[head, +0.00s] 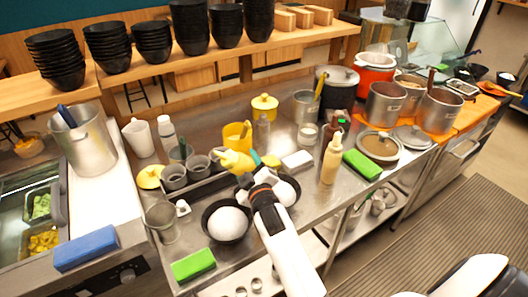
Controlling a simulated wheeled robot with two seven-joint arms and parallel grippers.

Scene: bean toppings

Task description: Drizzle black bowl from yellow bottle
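A black bowl (207,231) holding a white mound stands near the counter's front edge. A second black bowl (295,202) with white contents stands to its right, partly hidden by my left arm. My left gripper (250,181) is above and behind the first bowl. It appears shut on a bright yellow bottle (237,163), which is tilted well over, its narrow end toward the left; the fingers partly hide it. No stream from it can be seen. A paler yellow bottle (331,160) stands upright to the right. My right gripper is out of view; only part of that arm shows at the bottom right.
Green sponges (193,264) (362,165) lie on the steel counter. Metal cups (174,177) in a dark tray stand behind the first bowl. A metal cup (162,222) is left of it. Pots (386,104) stand at the right, black bowl stacks (56,60) on the shelf.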

